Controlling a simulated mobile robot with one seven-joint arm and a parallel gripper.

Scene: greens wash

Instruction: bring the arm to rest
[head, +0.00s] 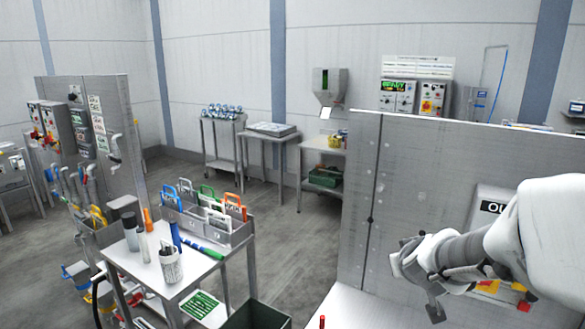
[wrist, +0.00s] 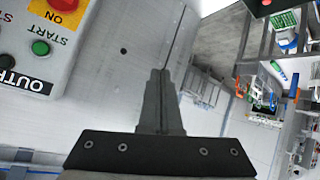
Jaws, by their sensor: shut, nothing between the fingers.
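My arm (head: 545,235) reaches in from the right edge of the head view, in front of a grey upright panel (head: 410,175). My gripper (head: 434,313) points down at the arm's left end, partly hidden by the wrist. In the wrist view my gripper (wrist: 160,76) shows its fingers together with nothing between them. A control box (wrist: 75,22) with a red ON button, a green START button and an OUTPUT label is at the upper left there, apart from the fingers.
A metal table (head: 150,268) with a tool rack (head: 205,228) and a cup of markers (head: 171,266) stands left of the arm. A dark green bin (head: 255,316) is at the bottom. Open floor (head: 290,245) lies between the table and the panel.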

